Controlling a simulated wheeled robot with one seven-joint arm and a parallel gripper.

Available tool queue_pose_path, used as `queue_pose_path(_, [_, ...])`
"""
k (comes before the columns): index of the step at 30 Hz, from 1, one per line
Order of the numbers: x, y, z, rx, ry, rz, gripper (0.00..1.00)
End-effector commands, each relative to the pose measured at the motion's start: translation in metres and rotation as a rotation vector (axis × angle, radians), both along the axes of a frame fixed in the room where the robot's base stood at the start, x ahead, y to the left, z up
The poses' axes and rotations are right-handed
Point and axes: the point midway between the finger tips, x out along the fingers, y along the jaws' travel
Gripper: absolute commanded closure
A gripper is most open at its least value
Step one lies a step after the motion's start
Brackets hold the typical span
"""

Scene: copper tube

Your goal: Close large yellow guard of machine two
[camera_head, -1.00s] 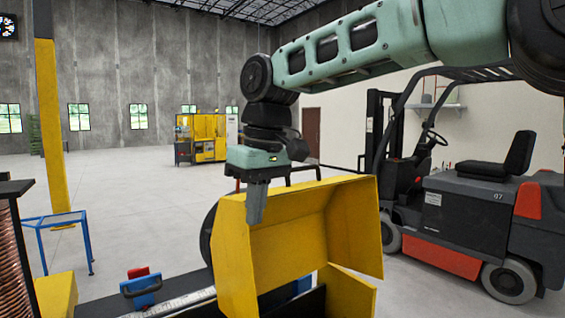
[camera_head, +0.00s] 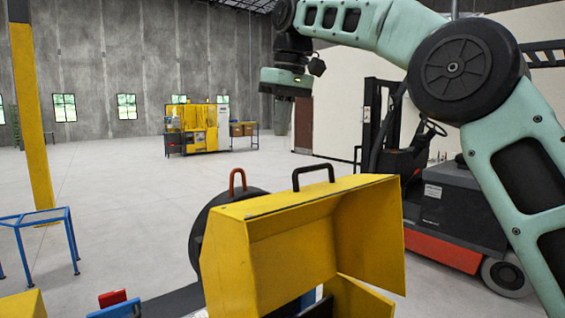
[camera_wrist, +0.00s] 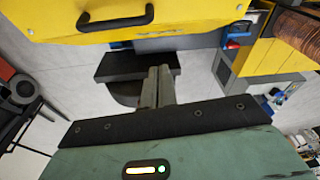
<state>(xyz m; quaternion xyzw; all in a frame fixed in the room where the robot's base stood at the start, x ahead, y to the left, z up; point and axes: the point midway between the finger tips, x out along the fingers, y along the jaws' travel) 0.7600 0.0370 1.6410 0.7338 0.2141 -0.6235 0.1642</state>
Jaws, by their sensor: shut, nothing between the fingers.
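The large yellow guard (camera_head: 290,235) is a box-like hood at the lower middle of the head view, with its hollow side facing the camera. A black handle (camera_head: 313,177) stands on its top edge. In the wrist view the guard (camera_wrist: 190,18) fills the top, with the handle (camera_wrist: 115,20) at upper left. My gripper (camera_wrist: 158,85) is shut and empty, its fingers together and apart from the guard in the picture.
A forklift (camera_head: 450,205) stands close on the right. A blue-framed stand (camera_head: 40,225) is at left, near a yellow post (camera_head: 35,120). Behind the guard are a dark round part (camera_head: 215,230) and an orange-red handle (camera_head: 237,180). Open floor lies toward a distant yellow machine (camera_head: 195,125).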

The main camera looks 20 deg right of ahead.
Motion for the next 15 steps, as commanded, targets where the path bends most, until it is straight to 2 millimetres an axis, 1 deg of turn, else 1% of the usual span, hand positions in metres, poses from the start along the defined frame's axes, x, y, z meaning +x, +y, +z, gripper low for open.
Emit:
queue_pose_path(2, [0.001,-0.001,-0.001,-0.001,0.0,-0.002,1.0])
queue_pose_path(5, [0.002,-0.001,-0.007,-0.001,0.0,-0.002,1.0])
queue_pose_path(8, [0.003,0.0,-0.02,-0.001,0.003,-0.002,1.0])
queue_pose_path(15, [0.009,0.005,-0.061,-0.001,0.003,-0.003,1.0])
